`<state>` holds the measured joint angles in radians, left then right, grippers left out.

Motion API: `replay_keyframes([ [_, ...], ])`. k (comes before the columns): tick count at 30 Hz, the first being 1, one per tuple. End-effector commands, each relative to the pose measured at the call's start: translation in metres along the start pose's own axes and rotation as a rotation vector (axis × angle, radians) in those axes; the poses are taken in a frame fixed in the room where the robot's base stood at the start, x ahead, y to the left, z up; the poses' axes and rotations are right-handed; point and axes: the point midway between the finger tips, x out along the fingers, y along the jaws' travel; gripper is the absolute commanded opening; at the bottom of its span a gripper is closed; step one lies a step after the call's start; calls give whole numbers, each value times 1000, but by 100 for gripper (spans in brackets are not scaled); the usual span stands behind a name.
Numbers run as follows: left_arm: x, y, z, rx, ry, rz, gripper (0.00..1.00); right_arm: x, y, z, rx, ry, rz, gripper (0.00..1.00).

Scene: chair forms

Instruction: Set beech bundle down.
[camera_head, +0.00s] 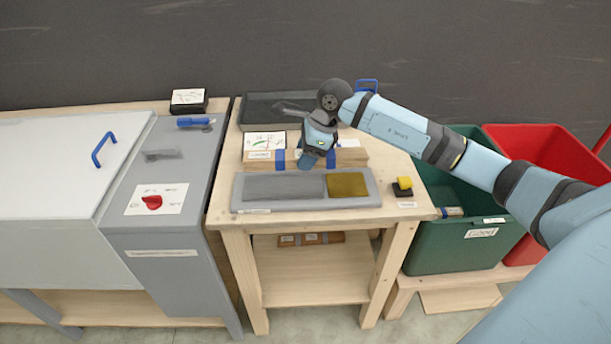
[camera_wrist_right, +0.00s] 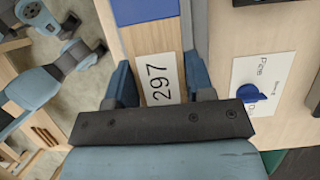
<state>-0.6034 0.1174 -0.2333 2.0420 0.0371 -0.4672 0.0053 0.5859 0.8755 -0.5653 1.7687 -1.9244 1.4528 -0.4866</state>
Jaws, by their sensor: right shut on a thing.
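The beech bundle (camera_head: 350,157) is a pale wooden block of slats with blue bands. It lies lengthwise across the table, just behind a grey tray (camera_head: 236,196). My right gripper (camera_head: 306,163) is over its middle and shut on it. In the right wrist view, the bundle (camera_wrist_right: 146,48) sits between the two fingers (camera_wrist_right: 160,85), with a blue band and a white label reading 297. Whether its underside touches the tabletop cannot be told. My left gripper is not in view.
The tray carries a grey plate and an olive-yellow plate. A yellow-black button (camera_head: 402,187) stands at the table's right. A dial card (camera_head: 265,143) stands behind the bundle. Green (camera_head: 450,250) and red (camera_head: 570,150) crates are at right; a grey cabinet (camera_head: 165,245) adjoins at left.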

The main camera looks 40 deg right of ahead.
Motion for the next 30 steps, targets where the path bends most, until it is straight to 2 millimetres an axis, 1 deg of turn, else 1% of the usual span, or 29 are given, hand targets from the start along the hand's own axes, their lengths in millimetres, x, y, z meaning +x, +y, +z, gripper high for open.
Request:
replay_keyframes([
  [1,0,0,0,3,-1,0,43,9,0,-3,2,-1,2,15],
  [3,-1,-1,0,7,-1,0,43,17,0,-6,1,-2,1,15],
  [10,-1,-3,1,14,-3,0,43,32,0,-13,1,-2,0,15],
  [16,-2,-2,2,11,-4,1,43,60,0,-24,2,-2,1,15],
  [18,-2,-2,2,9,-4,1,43,63,0,-26,1,-1,0,15],
  [24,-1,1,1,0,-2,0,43,63,0,-26,0,-2,-1,15],
  [28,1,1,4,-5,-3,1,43,67,0,-28,0,-2,-1,15],
  [29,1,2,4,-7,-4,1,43,67,0,-28,0,-1,0,51],
  [30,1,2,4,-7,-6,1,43,66,0,-27,0,-1,0,60],
])
